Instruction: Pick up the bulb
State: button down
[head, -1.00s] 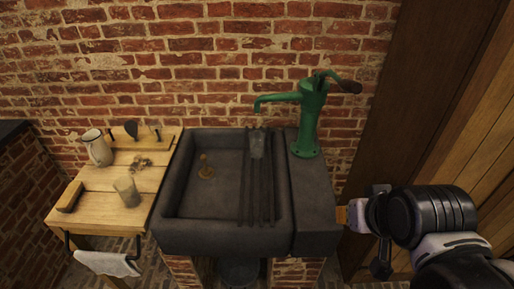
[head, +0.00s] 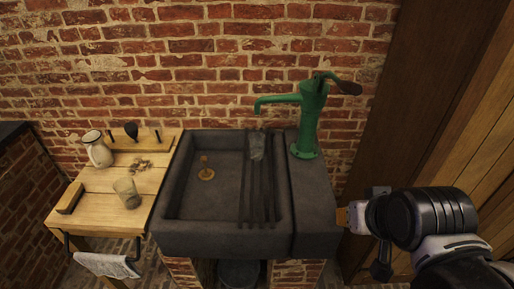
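A dark rounded thing (head: 131,130) with a narrow lower end stands at the back board of the wooden side table (head: 95,183). It may be the bulb; it is too small to be sure, and nothing else in view is clearly one. My gripper (head: 343,217) is at the right, beside the sink's right edge, pointing left. It is far from the dark thing, with the whole sink between them. Its tip shows a small orange-brown patch. The fingers are too small and edge-on to show whether they are open or hold anything.
The dark stone sink (head: 170,237) holds a brass piece (head: 206,170) and dark bars with a clear glass (head: 257,146). A green pump (head: 308,120) stands at its right. The table carries a jug (head: 97,149), a glass (head: 127,193), a brush (head: 70,198) and small bits (head: 139,163).

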aim_at(131, 127)
jog(key=u, duration=1.3)
